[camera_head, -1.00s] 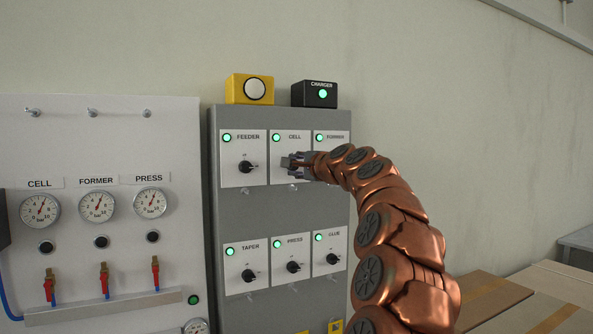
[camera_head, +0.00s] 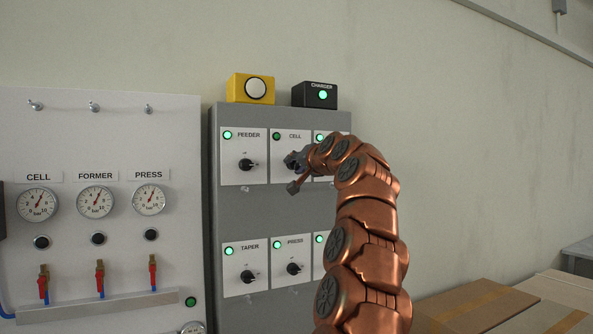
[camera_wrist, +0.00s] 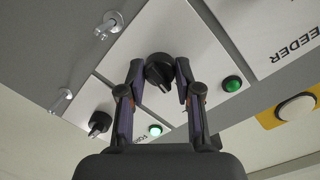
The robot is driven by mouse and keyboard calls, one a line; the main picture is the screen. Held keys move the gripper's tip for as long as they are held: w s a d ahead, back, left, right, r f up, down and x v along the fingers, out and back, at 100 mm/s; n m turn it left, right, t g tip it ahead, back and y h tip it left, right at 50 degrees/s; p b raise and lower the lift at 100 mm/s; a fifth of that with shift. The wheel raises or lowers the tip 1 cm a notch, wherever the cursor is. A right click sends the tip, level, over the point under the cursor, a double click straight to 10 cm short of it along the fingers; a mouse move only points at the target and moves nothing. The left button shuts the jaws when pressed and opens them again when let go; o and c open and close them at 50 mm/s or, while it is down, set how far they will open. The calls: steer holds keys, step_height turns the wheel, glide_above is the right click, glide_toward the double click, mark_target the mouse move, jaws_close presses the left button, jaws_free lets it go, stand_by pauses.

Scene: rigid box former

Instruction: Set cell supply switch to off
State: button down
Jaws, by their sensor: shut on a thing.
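The CELL panel (camera_head: 285,175) is a white plate at the top middle of the grey switch cabinet. Its lamp (camera_head: 277,136) is dark green and unlit; it also shows in the wrist view (camera_wrist: 232,84). My gripper (camera_head: 293,162) is at the CELL switch, hiding most of the knob in the head view. In the wrist view, the black CELL knob (camera_wrist: 158,72) sits between my two fingertips, which are shut on it.
The FEEDER switch (camera_head: 246,165) is left of the CELL panel with its lamp lit. The FORMER panel to the right is mostly behind my arm. TAPER (camera_head: 248,276) and PRESS (camera_head: 294,268) switches are below. A gauge board (camera_head: 120,250) stands at left.

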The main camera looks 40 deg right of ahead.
steer(key=shift+n, duration=0.8)
steer(key=c, duration=0.8)
jaws_free()
